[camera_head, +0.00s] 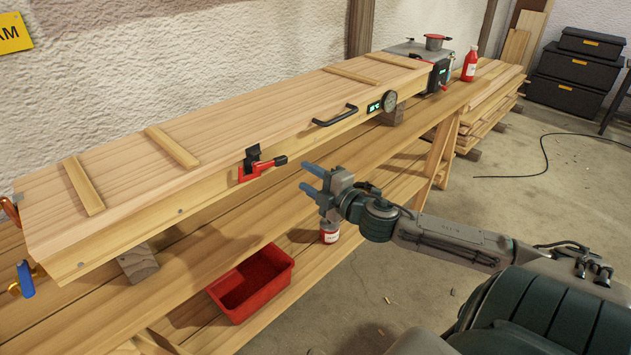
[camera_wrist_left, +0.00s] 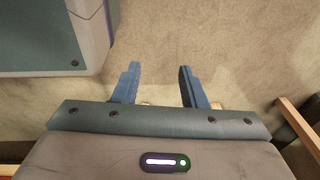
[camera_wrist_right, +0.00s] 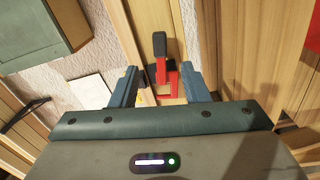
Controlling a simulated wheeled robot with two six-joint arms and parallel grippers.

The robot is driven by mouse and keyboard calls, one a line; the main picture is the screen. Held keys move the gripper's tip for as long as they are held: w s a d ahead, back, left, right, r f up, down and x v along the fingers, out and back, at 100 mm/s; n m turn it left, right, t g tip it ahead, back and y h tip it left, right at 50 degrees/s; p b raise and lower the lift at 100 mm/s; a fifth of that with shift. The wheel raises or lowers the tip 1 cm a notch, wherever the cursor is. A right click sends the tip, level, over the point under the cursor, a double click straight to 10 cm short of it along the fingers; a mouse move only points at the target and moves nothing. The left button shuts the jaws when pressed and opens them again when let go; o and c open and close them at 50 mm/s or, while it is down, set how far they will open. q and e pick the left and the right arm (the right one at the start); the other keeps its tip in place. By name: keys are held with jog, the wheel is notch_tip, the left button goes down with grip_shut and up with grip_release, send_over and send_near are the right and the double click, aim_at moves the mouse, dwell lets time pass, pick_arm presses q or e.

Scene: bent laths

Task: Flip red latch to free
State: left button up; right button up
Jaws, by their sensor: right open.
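A black handle (camera_head: 335,116) and a round gauge (camera_head: 389,101) sit on the box front, right of the latch. A red bin (camera_head: 252,283) and a small jar (camera_head: 329,233) are below. A red bottle (camera_head: 470,64) stands at the far end.

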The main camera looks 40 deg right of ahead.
jog(key=shift+s, duration=0.9)
